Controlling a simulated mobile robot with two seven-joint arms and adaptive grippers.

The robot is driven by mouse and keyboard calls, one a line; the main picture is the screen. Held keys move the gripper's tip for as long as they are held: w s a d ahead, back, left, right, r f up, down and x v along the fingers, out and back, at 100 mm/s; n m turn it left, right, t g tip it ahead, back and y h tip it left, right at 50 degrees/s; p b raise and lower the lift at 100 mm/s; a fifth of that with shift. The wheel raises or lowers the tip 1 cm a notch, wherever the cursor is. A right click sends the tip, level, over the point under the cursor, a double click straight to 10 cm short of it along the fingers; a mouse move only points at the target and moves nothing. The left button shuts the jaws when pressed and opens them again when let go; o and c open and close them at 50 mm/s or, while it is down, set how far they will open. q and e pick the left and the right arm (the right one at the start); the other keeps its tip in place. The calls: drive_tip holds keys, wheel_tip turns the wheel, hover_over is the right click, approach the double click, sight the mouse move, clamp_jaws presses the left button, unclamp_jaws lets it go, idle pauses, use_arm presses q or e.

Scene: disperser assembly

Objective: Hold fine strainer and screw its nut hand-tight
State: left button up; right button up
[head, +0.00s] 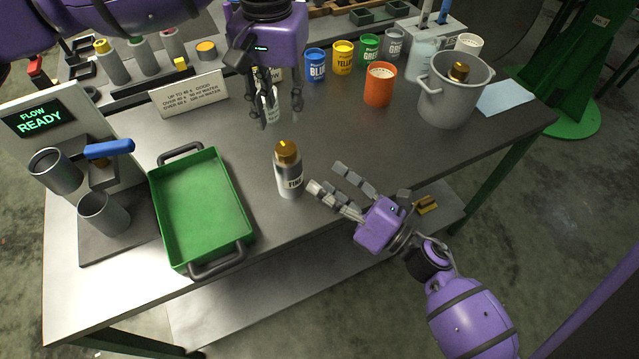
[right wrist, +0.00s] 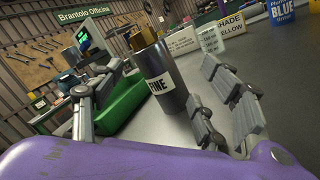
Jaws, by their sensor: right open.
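The fine strainer (head: 289,176) is a grey cylinder with a white FINE label. It stands upright on the table with a gold hex nut (head: 287,150) on top. In the right wrist view the strainer (right wrist: 165,85) and its nut (right wrist: 145,39) show ahead, between the spread fingers. My right gripper (head: 335,190) is open just right of the strainer, its fingers pointing at it; contact is not clear. My left gripper (head: 279,120) hangs behind the strainer, fingers down and apart, in front of or around a small pale labelled cylinder (head: 270,103).
A green tray (head: 203,210) lies left of the strainer, beside a flow stand (head: 85,150) with cups. Colour cans (head: 343,60), an orange cup (head: 379,85) and a grey pot (head: 432,105) stand behind. Bare tabletop lies between tray and strainer.

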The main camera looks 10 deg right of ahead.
sight(288, 171)
drive_tip(key=n, duration=0.2)
drive_tip(key=a+n+g, duration=0.1)
drive_tip(key=n, duration=0.1)
drive_tip(key=shift+w+f+y, duration=0.25)
drive_tip(key=shift+w+y, duration=0.05)
drive_tip(key=n, duration=0.1)
drive_tip(key=n+g, duration=0.1)
drive_tip(key=n, duration=0.1)
drive_tip(key=f+n, duration=0.1)
drive_tip(key=n, duration=0.1)
drive_tip(key=shift+w+a+g, duration=0.3)
drive_tip(key=shift+w+a, duration=0.05)
drive_tip(key=shift+a, duration=0.05)
drive_tip(key=shift+x, duration=3.85)
drive_tip(key=c, duration=1.7)
